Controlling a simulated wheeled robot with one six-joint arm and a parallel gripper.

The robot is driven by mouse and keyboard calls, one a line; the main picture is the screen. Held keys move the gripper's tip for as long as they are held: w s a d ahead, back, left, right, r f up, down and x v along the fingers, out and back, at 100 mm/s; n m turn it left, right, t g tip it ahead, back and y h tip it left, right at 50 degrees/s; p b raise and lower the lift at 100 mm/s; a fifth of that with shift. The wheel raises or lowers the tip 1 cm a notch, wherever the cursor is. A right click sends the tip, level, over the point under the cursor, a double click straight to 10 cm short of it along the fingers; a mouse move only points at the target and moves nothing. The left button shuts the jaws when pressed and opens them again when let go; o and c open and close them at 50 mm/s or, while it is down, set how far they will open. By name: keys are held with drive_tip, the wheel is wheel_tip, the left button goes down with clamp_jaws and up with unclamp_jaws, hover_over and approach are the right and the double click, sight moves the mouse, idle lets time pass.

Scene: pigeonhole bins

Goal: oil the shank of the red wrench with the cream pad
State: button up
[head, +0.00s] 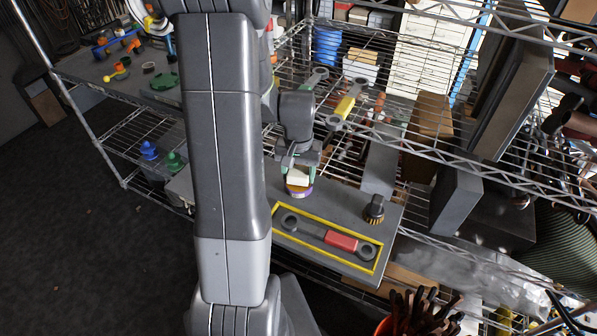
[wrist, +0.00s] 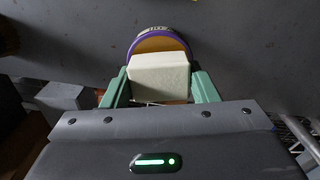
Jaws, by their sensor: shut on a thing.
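The red wrench (head: 341,241) lies flat inside a yellow outlined rectangle on a grey board; it has grey ends and a red section toward its right end. My gripper (head: 297,167) is shut on the cream pad (head: 298,178), left of and behind the wrench. In the wrist view the cream pad (wrist: 159,77) sits between the green fingers of my gripper (wrist: 160,88). A purple-rimmed round dish (head: 299,191) with an amber inside is directly at the pad; it also shows in the wrist view (wrist: 160,44). Whether the pad touches it I cannot tell.
A dark knobbed brush (head: 375,208) stands on the board behind the wrench's right end. A yellow wrench (head: 349,99) lies on the wire shelf above. Grey boxes (head: 456,202) stand at the right. Bare board lies between the dish and the brush.

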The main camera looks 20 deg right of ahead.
drive_tip(key=shift+f+b, duration=0.35)
drive_tip(key=shift+f, duration=0.05)
drive_tip(key=o, duration=0.9)
drive_tip(key=c, duration=0.3)
drive_tip(key=shift+r, duration=0.2)
drive_tip(key=c, duration=0.8)
idle(0.5)
